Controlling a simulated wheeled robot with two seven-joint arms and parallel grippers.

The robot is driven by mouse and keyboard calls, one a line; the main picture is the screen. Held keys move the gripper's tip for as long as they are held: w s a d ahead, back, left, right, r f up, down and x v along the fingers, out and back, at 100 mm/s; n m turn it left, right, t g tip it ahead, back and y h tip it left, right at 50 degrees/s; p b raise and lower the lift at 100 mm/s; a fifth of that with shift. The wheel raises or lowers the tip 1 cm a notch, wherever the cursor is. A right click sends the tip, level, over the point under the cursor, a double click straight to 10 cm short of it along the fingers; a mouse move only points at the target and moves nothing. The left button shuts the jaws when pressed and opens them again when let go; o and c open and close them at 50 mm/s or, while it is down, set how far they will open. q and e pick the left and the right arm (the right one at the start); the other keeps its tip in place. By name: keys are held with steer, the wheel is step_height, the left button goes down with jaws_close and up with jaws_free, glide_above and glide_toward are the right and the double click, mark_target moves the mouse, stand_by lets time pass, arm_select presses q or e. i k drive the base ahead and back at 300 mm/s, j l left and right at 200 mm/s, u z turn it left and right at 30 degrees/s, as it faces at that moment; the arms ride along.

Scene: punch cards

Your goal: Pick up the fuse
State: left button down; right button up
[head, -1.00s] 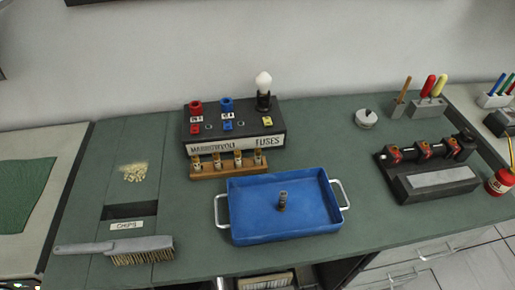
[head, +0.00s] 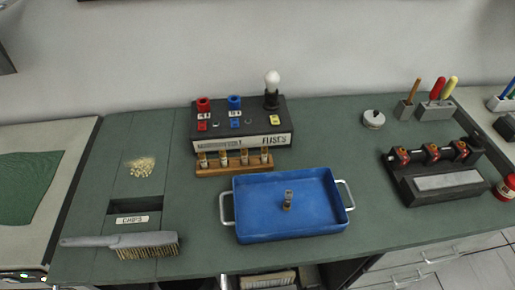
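A small dark cylindrical piece that looks like a fuse (head: 287,201) stands in the middle of the blue tray (head: 262,229). Several similar fuses stand in a wooden rack (head: 236,168) just behind the tray. Behind the rack is a black box (head: 239,142) lettered FUSES, with red and blue terminals and a white bulb (head: 272,80). Neither of my grippers is in view.
A brush (head: 125,243) lies at the front left, near a slot labelled CHIPS (head: 135,219) and a pile of chips (head: 141,167). A black fixture (head: 436,176) and tool holders (head: 437,109) stand at the right.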

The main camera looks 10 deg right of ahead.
mark_target(264, 149)
steer(key=k+j, duration=0.1)
steer(key=j, duration=0.3)
steer(key=k+j, duration=0.15)
steer(key=j, duration=0.25)
steer(key=k+j+z, duration=0.1)
steer(key=j, duration=0.3)
steer(key=k+j, duration=0.15)
steer(key=j, duration=0.2)
steer(key=k+j, duration=0.15)
steer(key=j, duration=0.25)
